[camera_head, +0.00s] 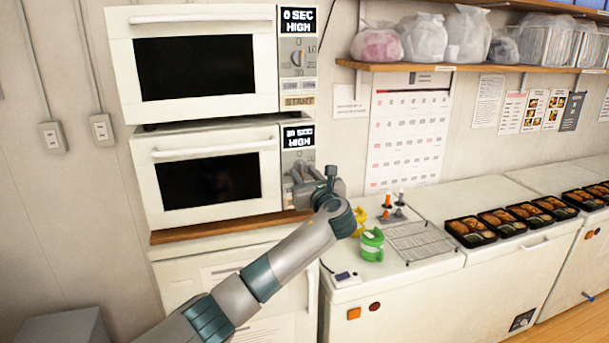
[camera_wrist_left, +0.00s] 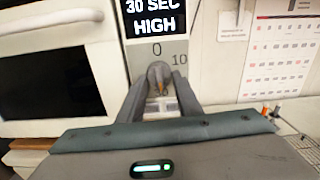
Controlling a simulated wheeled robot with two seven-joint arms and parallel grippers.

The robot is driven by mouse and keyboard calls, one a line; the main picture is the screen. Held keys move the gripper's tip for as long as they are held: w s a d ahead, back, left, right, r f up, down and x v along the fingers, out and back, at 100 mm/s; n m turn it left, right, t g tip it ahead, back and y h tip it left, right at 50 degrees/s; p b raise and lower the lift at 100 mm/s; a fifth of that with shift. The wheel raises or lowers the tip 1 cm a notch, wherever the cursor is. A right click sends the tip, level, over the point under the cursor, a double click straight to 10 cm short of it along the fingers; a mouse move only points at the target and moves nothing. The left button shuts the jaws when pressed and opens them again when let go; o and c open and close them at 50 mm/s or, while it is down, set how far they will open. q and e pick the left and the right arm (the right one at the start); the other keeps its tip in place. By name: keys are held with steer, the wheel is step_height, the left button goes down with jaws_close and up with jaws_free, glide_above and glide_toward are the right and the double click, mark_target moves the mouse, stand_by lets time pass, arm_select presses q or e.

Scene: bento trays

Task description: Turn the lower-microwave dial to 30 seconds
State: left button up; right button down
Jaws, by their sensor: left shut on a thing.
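The lower microwave (camera_head: 285,205) is white with a dark window, below a similar upper one. Its display (camera_head: 298,137) reads 30 SEC HIGH, and the display also shows in the left wrist view (camera_wrist_left: 156,18). My left gripper (camera_head: 299,174) is at the control panel, just under the display. In the left wrist view its fingers are shut on the grey dial (camera_wrist_left: 159,74), which has an orange mark. My right gripper is not in view.
The upper microwave (camera_head: 292,20) reads 0 SEC HIGH. Several bento trays (camera_head: 470,232) lie further right. A shelf (camera_head: 400,67) with bags hangs above.

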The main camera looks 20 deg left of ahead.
arm_select(q)
steer(key=shift+f+m, duration=0.25)
steer(key=shift+m, duration=0.05)
steer(key=o, duration=0.9)
steer(key=shift+o, duration=0.6)
steer(key=shift+r, duration=0.1)
steer(key=shift+s+d, duration=0.1)
steer(key=shift+b+v, duration=0.55)
steer(key=shift+v, duration=0.25)
steer(key=b+v, duration=0.6)
steer(key=v, duration=0.9)
steer(key=shift+s+d, duration=0.25)
